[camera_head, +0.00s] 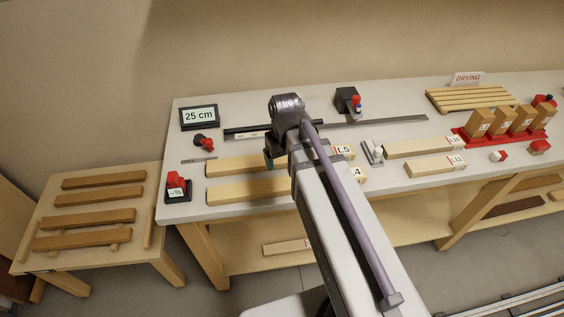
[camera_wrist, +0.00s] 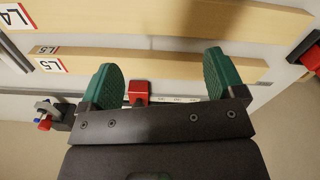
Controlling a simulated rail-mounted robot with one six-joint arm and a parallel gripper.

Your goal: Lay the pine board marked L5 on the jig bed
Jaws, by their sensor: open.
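The pine board marked L5 (camera_head: 232,166) lies flat on the bench, its middle hidden behind my arm and its label showing to the right of it. In the wrist view the L5 board (camera_wrist: 160,63) crosses the picture, with its label at the left end. My gripper (camera_wrist: 160,66) is open and empty, with green fingers whose tips overlap the near edge of L5 in the picture. I cannot tell their height above it. In the head view my gripper (camera_head: 272,162) is mostly hidden. A dark fixture (camera_head: 240,133) behind L5 may be the jig bed.
The L4 board (camera_head: 245,189) lies parallel in front of L5. A metal rail (camera_head: 385,122), a black block (camera_head: 347,99) and a red-topped fixture (camera_head: 177,184) stand on the bench. Other boards (camera_head: 432,147) lie to the right. A side table (camera_head: 95,205) holds several brown bars.

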